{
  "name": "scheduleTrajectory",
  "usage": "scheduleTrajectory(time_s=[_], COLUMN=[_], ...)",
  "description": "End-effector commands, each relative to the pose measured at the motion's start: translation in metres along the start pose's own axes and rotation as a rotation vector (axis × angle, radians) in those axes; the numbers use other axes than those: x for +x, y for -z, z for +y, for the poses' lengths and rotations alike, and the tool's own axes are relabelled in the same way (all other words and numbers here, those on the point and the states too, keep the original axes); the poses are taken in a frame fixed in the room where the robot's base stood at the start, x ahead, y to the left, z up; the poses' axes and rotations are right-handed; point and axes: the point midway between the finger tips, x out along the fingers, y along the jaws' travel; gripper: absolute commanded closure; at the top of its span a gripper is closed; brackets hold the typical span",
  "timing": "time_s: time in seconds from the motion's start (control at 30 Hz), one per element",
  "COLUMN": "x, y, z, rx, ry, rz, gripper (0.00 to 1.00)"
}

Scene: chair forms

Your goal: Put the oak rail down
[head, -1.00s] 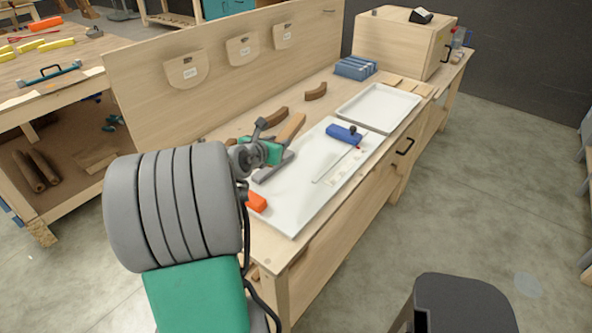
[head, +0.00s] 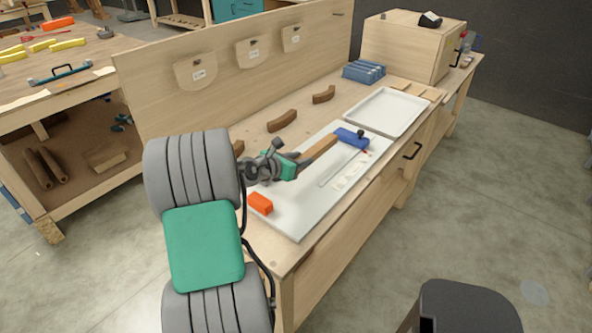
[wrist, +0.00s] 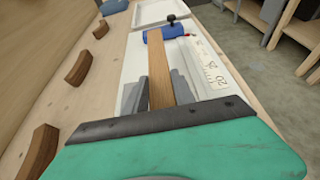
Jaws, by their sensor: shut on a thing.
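The oak rail (head: 321,148) is a straight light-brown wooden bar. It also shows in the wrist view (wrist: 159,68), pointing away from my gripper towards a blue block with a black knob. My gripper (head: 299,160) is shut on the rail over the white board (head: 291,222). In the wrist view the grey fingers (wrist: 155,92) sit on both sides of the rail. The rail's near end is hidden behind the dark plate of my gripper. I cannot tell whether the rail touches the board.
The blue block (head: 347,138) is near the rail's far end. An orange block (head: 260,204) lies at the board's near left. Curved dark-brown pieces (head: 282,121) lie along the back. An empty white tray (head: 386,112) is farther right. A wooden cabinet (head: 409,45) stands behind it.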

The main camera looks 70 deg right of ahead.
Motion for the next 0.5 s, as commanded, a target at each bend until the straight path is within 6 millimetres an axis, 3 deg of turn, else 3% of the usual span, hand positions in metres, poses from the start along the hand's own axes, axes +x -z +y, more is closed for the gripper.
scheduleTrajectory(time_s=[0.17, 0.3, 0.5], x=[0.001, 0.011, 0.012], y=[0.019, 0.04, 0.043], z=[0.014, 0.012, 0.013], rx=[-0.002, -0.002, 0.003], ry=[-0.002, 0.0, -0.002], rz=[0.0, 0.0, -0.003], gripper=[1.0, 1.0, 1.0])
